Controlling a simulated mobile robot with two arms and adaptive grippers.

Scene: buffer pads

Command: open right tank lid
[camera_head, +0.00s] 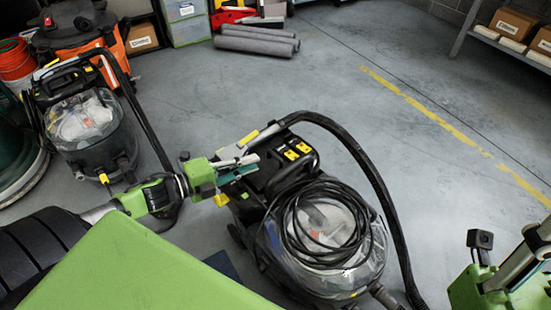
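A black floor-cleaning machine (262,172) stands in the middle, with a clear domed tank lid (345,282) at its front. The lid looks down on the tank, and a coil of black cable (300,232) lies over it. Black and yellow controls sit behind the lid. My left gripper (252,166) reaches in from the left to the machine's rear left corner, beside the controls and away from the dome. Its fingers lie close together, and whether they touch or hold anything is unclear. My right arm shows at the lower right, but its gripper fingers are not visible.
A similar machine with a clear tank (84,120) stands at the left. A thick black hose (375,175) arcs along the middle machine's right side. Grey rolls (255,42) and bins (186,22) are at the back. Open floor lies right of the hose.

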